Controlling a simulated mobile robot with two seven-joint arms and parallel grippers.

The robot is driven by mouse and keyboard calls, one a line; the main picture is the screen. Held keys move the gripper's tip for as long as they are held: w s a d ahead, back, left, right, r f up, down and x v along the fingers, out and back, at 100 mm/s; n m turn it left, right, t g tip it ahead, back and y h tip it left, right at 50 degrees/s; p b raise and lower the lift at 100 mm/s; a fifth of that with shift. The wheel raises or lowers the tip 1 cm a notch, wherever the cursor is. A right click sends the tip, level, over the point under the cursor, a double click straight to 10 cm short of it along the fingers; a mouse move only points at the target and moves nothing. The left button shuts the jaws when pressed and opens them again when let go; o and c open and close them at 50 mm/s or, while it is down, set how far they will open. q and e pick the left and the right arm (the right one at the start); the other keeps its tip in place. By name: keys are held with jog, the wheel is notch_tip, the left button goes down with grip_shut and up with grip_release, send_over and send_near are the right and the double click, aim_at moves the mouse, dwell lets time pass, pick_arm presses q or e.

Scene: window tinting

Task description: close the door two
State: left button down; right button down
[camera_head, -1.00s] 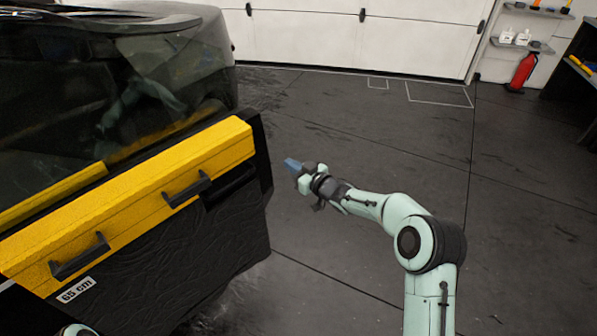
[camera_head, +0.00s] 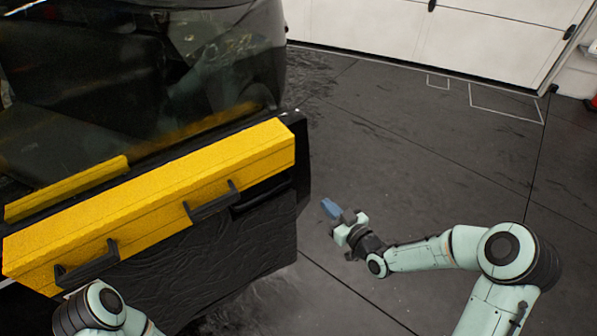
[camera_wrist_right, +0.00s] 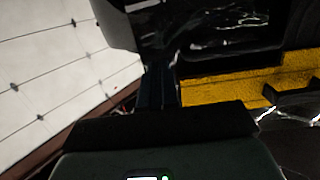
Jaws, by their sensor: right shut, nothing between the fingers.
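The car door (camera_head: 230,250) fills the left of the head view. It is black and carries a thick yellow band (camera_head: 160,205) with two black handles (camera_head: 212,201). I cannot tell how far it stands open. My right gripper (camera_head: 331,208) is shut and empty, just right of the door's right edge, apparently apart from it. In the right wrist view its fingers (camera_wrist_right: 158,88) point towards the dark car body, with the yellow band (camera_wrist_right: 235,93) to their right. Part of my left arm shows at the bottom left of the head view; its gripper is out of frame.
Dark car glass (camera_head: 90,95) rises behind the yellow band. A second yellow strip (camera_head: 65,188) shows behind it at the left. The dark floor (camera_head: 430,150) right of the door is clear back to the white garage door (camera_head: 450,40).

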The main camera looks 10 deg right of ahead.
aim_at(296, 175)
pick_arm(q)
jog(key=shift+s+a+r+p, duration=0.1)
jog(key=shift+s+r+p, duration=0.15)
jog(key=shift+p, duration=0.05)
pick_arm(e)
jog(key=x, duration=1.3)
jog(key=shift+w+a, duration=0.1)
jog(key=shift+a, duration=0.15)
